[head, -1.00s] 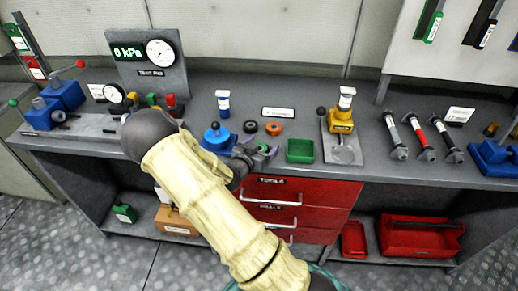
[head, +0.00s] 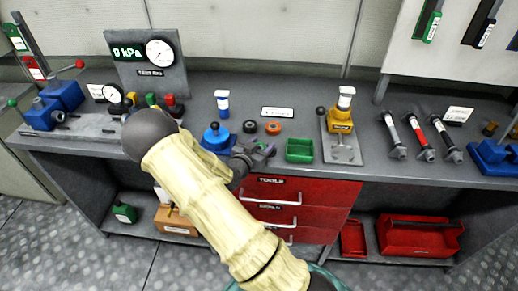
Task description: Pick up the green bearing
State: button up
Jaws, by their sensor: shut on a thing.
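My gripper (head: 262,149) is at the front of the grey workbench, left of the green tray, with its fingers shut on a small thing. A small patch of green at the fingertips appears to be the green bearing (head: 270,150), mostly hidden by the fingers. I cannot tell whether it is clear of the bench top. A black ring (head: 250,127) and an orange ring (head: 273,128) lie on the bench just behind the gripper.
The green tray (head: 299,150) sits close to the gripper's right. A blue device (head: 216,137) stands close on the left. A yellow pump (head: 341,120) on a grey plate is farther right. Red drawers (head: 290,190) are below the bench edge.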

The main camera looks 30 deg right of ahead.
aim_at(261, 144)
notch_tip(261, 144, up, 10)
jog(key=shift+r, duration=0.1)
dwell(0.4)
